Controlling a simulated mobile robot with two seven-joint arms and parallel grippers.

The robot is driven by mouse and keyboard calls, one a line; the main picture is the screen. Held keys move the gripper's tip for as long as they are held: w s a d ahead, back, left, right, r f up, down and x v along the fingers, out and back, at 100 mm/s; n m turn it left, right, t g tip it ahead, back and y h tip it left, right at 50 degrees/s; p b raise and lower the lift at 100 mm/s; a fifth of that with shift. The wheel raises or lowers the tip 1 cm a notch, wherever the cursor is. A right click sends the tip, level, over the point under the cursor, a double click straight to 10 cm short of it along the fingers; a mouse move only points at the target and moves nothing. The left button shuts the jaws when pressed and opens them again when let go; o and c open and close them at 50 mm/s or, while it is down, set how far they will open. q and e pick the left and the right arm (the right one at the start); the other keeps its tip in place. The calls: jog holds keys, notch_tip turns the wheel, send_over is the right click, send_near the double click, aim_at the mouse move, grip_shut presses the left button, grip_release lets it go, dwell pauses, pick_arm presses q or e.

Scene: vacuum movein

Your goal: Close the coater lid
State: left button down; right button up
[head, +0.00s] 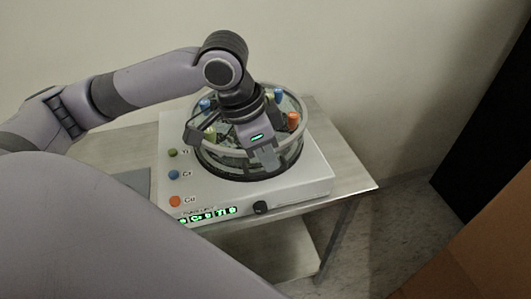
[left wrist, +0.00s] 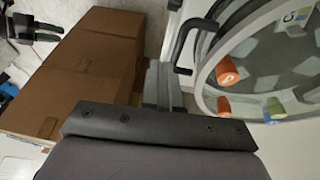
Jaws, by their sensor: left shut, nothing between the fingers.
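The coater is a white box (head: 310,179) with a round glass chamber on top. Its clear round lid (head: 303,127) has a pale rim and coloured pegs around it. In the left wrist view the lid (left wrist: 207,62) fills the right side, with a black handle (left wrist: 181,46) at its edge. My left gripper (head: 267,162) is shut and empty, pointing down in front of the chamber and hiding part of it. Its fingers also show in the left wrist view (left wrist: 164,84), left of the lid. I cannot tell whether they touch it or how far the lid stands open.
The coater stands on a grey metal table (head: 352,184) with a lower shelf (head: 275,245). A green lit display (head: 208,214) and a black knob (head: 261,207) are on its front. A wall is behind. Cardboard boxes (left wrist: 85,75) show in the left wrist view.

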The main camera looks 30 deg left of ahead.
pick_arm(q)
jog(key=s+r+p, duration=0.1)
jog(key=s+r, duration=0.3)
jog(key=r, duration=0.6)
jog(key=shift+d+r, duration=0.15)
jog(key=shift+r, duration=0.05)
jog(key=shift+f, duration=0.1)
jog(key=d+f+t+h, duration=0.1)
jog(key=d+f, duration=0.3)
jog(key=f, duration=0.3)
jog(key=d+f+t+h, duration=0.1)
jog(key=d+f, duration=0.2)
jog(key=f, duration=0.4)
jog(key=s+a+f+n+y, duration=0.55)
jog(key=s+a+f, duration=0.35)
jog(key=s+f, duration=0.35)
jog(key=w+d+f+t+h, duration=0.3)
jog(key=w+f+t, duration=0.3)
jog(key=f, duration=0.3)
jog(key=shift+w+d, duration=0.25)
jog(key=shift+w, duration=0.15)
